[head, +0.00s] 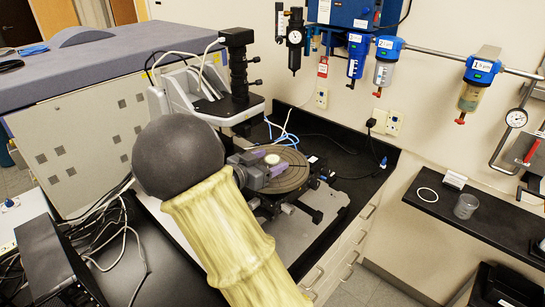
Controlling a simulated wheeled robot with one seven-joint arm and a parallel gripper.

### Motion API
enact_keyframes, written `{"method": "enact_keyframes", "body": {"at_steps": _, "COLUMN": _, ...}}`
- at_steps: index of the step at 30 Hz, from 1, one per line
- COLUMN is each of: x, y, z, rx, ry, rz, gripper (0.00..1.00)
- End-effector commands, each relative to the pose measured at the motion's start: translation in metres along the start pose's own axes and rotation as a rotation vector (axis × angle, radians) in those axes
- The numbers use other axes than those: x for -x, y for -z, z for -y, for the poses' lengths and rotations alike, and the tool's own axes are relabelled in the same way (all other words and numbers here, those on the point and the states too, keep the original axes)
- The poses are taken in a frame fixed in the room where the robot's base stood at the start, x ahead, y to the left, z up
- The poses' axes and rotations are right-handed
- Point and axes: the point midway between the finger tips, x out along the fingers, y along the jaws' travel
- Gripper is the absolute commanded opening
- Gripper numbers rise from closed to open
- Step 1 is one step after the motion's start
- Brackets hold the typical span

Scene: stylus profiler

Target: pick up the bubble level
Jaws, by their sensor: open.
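The bubble level (272,159) looks like a small pale round disc. It lies on the dark round stage (299,178) of the profiler in the head view. My gripper (265,164) is open, with its two purple-tipped fingers low over the stage on the near left side of the level. One fingertip is at the level's left and the other at its lower right. I cannot tell whether they touch it. My arm hides part of the stage's left side.
The profiler's black camera column (238,65) stands behind my gripper. A large grey cabinet (95,130) is at the left. Blue air filters (383,62) hang on the wall. A black shelf (470,220) at the right carries a glass beaker (466,206) and a white ring (427,194).

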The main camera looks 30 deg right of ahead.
Motion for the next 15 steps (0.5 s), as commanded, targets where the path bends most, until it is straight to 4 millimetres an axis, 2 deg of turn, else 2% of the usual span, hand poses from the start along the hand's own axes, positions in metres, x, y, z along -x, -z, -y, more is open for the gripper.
{"method": "enact_keyframes", "body": {"at_steps": 4, "x": -0.014, "y": 0.001, "z": 0.000, "rx": 0.000, "ry": 0.001, "rz": 0.000, "gripper": 0.68}}
{"method": "enact_keyframes", "body": {"at_steps": 15, "x": -0.019, "y": 0.000, "z": -0.002, "rx": -0.002, "ry": -0.006, "rz": 0.000, "gripper": 0.68}}
